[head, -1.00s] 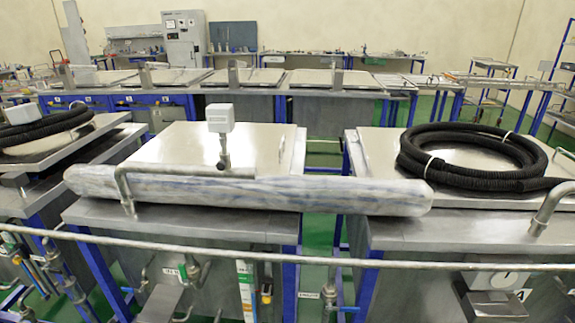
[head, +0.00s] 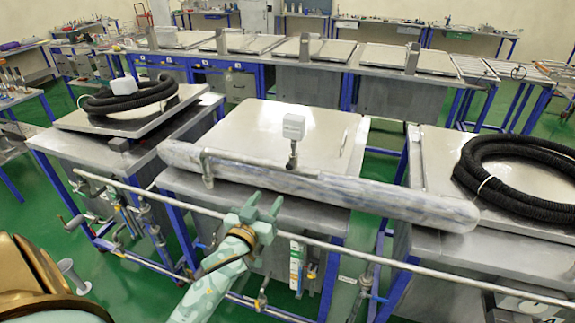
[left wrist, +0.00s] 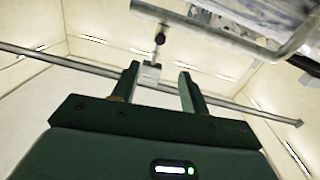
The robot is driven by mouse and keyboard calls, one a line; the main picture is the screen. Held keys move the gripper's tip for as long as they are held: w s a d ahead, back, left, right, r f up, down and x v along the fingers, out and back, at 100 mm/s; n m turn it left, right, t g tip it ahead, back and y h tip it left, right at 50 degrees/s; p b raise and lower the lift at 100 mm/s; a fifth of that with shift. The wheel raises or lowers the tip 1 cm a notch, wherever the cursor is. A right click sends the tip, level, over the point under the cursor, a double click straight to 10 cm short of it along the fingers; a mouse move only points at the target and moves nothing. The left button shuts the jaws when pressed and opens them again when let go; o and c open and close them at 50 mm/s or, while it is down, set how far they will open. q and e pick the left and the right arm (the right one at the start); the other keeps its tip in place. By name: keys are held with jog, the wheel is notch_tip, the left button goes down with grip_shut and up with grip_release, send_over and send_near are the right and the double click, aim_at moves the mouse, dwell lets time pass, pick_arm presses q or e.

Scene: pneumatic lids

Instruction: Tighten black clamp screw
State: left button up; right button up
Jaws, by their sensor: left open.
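A white box (head: 294,126) stands on a short post over the middle table. A small dark part on this post (head: 293,158), just above a bent metal pipe (head: 245,166), looks like the black clamp screw, but is too small to be sure. In the left wrist view a black knob (left wrist: 160,38) shows beyond the fingers, near the white box (left wrist: 151,72) and the pipe (left wrist: 190,30). My left gripper (head: 264,206) is open and empty, in front of and below the pipe, apart from it. My right gripper is not in view.
A long plastic-wrapped roll (head: 330,190) lies along the middle table's front edge. A metal rail (head: 330,247) runs across in front of the tables. Coiled black hoses lie on the left table (head: 125,97) and right table (head: 520,180). Green floor shows between tables.

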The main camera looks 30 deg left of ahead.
aim_at(289, 168)
pick_arm(q)
jog(key=w+a, duration=0.1)
jog(key=w, duration=0.3)
jog(key=w+a, duration=0.1)
jog(key=w, duration=0.9)
jog(key=shift+w+a+f, duration=0.1)
jog(key=shift+w+a, duration=0.1)
jog(key=shift+a, duration=0.2)
grip_shut()
